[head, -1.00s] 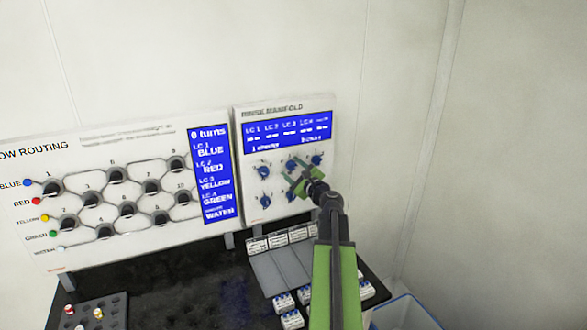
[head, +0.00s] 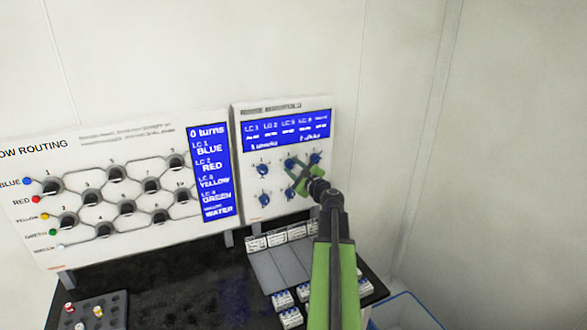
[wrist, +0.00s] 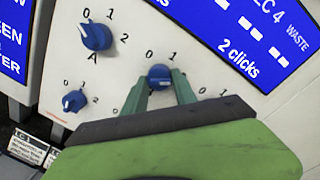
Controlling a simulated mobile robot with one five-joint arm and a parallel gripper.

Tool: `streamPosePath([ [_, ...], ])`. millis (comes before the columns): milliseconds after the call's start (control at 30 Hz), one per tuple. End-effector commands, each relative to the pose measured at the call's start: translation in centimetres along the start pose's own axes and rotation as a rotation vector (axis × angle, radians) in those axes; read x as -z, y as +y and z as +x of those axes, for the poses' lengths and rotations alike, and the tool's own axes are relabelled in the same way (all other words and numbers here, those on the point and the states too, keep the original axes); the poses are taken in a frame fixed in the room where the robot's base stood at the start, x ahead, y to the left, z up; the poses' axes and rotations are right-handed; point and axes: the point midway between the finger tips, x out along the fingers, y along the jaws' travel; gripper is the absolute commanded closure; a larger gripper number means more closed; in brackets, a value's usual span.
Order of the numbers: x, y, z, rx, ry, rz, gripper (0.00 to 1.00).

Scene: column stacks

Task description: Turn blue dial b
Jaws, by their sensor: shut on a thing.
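The rinse manifold panel (head: 301,207) carries several blue dials. In the wrist view, a blue dial (wrist: 159,77) with a pale pointer mark sits between my gripper's fingers, right of the dial lettered A (wrist: 96,37). Its own letter is hidden behind my gripper. In the head view, this is the upper middle dial (head: 290,162). My gripper (wrist: 160,82) is shut on this dial, with a green finger on each side. The gripper also shows in the head view (head: 299,170), partly covering the panel.
Another dial (wrist: 74,101) lies lower left in the wrist view. The blue display (wrist: 240,35) above shows "2 clicks". A flow routing board (head: 130,195) stands to the left. Labelled blocks and a vial rack (head: 108,307) are on the dark bench below.

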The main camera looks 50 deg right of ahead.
Motion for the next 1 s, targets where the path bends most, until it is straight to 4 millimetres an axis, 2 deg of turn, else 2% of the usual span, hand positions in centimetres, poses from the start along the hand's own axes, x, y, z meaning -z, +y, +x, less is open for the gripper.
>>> streamPosePath([
  [1000, -0.21, -0.32, -0.05, -0.049, 0.054, -0.831, 1.0],
])
